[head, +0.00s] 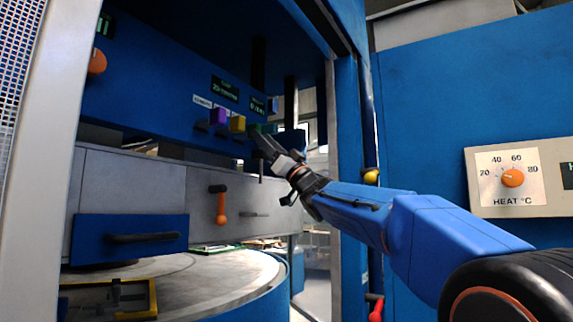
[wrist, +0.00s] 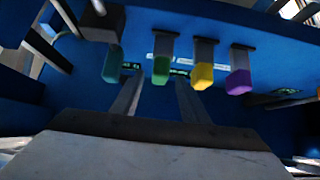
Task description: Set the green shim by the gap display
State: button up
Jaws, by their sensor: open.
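The green shim lever has a green block knob (wrist: 162,69) on a grey stem, hanging between a teal knob (wrist: 113,62) and a yellow knob (wrist: 203,76) in the wrist view. In the head view the green knob (head: 254,128) is partly covered by my gripper (head: 259,143). My gripper is open, and its two fingers (wrist: 156,92) point at the green knob, one to each side of it in the picture. Contact cannot be told. Small dark displays (head: 225,89) with green text sit on the blue panel above the knobs; their text is too small to read.
A purple knob (head: 218,117) is beside the yellow one (head: 237,124). Below are a grey panel with an orange-handled lever (head: 221,205), a blue drawer front (head: 131,238) and a round metal table (head: 200,280). A blue machine post (head: 347,160) stands right of the opening. A heat dial (head: 512,177) is at right.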

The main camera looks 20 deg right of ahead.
jog(key=v, duration=1.2)
jog(key=shift+f, duration=0.3)
jog(key=shift+s+d, duration=0.15)
jog(key=s+d+f+m+g+h, duration=0.2)
jog(key=f+m+h, duration=0.3)
jog(key=f, duration=0.6)
jog(key=s+d+f+m+g+h, duration=0.1)
jog(key=s+f+m+g+h, duration=0.1)
jog(key=f+h, duration=0.65)
jog(key=s+d+f+m+g+h, duration=0.2)
jog(key=f+m+h, duration=0.25)
jog(key=f, duration=0.85)
jog(key=s+a+f+n+g, duration=0.1)
jog(key=s+a+f+g, duration=0.1)
jog(key=s+f, duration=0.6)
jog(key=s+a+f+n+g+y, duration=0.1)
jog(key=s+a+f+n+g, duration=0.1)
jog(key=s+f+g, duration=0.3)
jog(key=s+a+f+n+g+y, duration=0.1)
jog(key=s+a+f+g, duration=0.2)
jog(key=s+f, duration=0.9)
notch_tip(320, 180, down, 5)
jog(key=shift+s+r+g, duration=0.15)
jog(key=shift+s+g, duration=0.05)
jog(key=shift+g, duration=0.3)
